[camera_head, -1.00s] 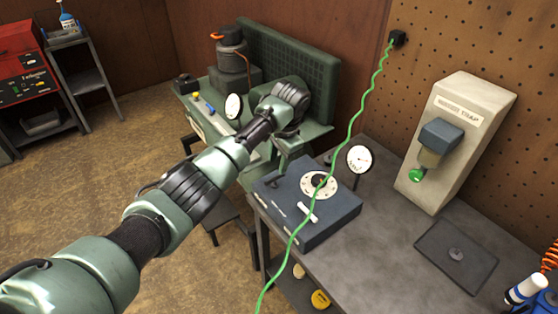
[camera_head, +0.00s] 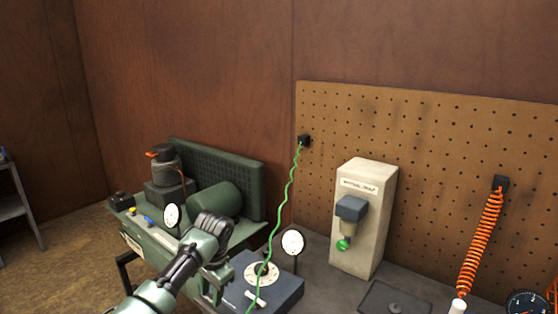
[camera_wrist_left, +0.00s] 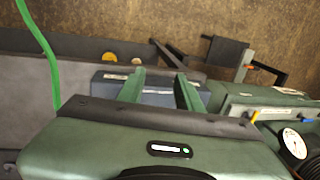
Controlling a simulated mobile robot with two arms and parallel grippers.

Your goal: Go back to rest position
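My left arm comes in from the bottom of the head view. Its gripper (camera_head: 218,284) points down beside the blue-grey box with a dial (camera_head: 285,292), close to the green machine's bench. In the left wrist view the two green fingers (camera_wrist_left: 159,74) stand apart with nothing held between them. The blue-grey box (camera_wrist_left: 155,96) shows behind and between the fingers. I cannot tell whether they touch it. My right gripper is in no view.
A green cable (camera_head: 285,195) hangs from the pegboard (camera_head: 440,140) past the box. A gauge (camera_head: 292,242) stands behind the box. A beige unit (camera_head: 375,240) and a dark pad (camera_head: 395,298) are on the grey table. The green machine (camera_head: 240,180) is left; an orange coiled hose (camera_head: 482,235) hangs right.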

